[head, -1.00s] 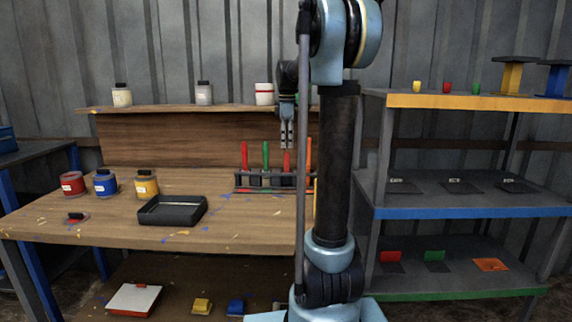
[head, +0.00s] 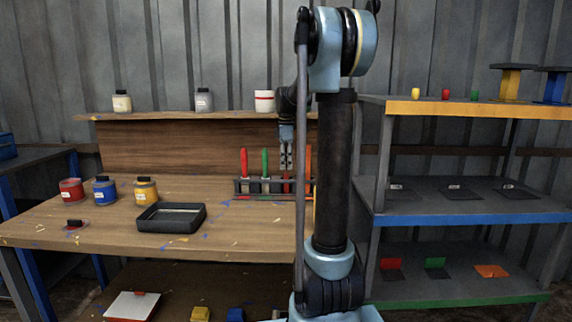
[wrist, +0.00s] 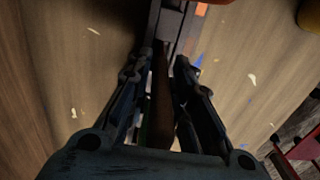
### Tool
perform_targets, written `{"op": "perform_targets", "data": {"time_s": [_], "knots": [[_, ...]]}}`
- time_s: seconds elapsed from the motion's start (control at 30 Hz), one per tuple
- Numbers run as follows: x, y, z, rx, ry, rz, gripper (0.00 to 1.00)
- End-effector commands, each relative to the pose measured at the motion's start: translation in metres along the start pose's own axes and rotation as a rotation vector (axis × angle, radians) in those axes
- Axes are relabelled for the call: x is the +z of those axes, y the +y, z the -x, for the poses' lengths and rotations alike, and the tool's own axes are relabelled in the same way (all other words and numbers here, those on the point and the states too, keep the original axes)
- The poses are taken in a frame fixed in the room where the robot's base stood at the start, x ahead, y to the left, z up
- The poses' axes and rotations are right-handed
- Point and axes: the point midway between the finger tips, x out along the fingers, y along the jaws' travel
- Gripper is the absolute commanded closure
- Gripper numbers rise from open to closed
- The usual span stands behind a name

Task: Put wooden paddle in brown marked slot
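In the wrist view the two fingers (wrist: 158,80) stand apart. A long brown piece (wrist: 164,100), which looks like the wooden paddle, lies between them. Dark gaps show beside it, and I cannot tell whether either finger touches it. In the head view I cannot make the paddle out. I cannot pick out a brown slot marking in either view.
Red (head: 244,163), green (head: 265,163) and orange (head: 308,160) handles stand upright in the rack, close to my gripper. A black tray (head: 171,217) and several paint jars stand left on the bench. The shelving unit (head: 470,216) is at the right.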

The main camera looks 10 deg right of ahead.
Motion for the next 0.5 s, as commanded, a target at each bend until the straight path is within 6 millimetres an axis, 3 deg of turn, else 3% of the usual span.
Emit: {"op": "perform_targets", "data": {"time_s": [0.37,0.5], "knots": [[0.0,0.0,0.002,0.0,0.0,0.0,0.67],[0.0,0.0,0.011,0.0,0.0,0.0,0.67]]}}
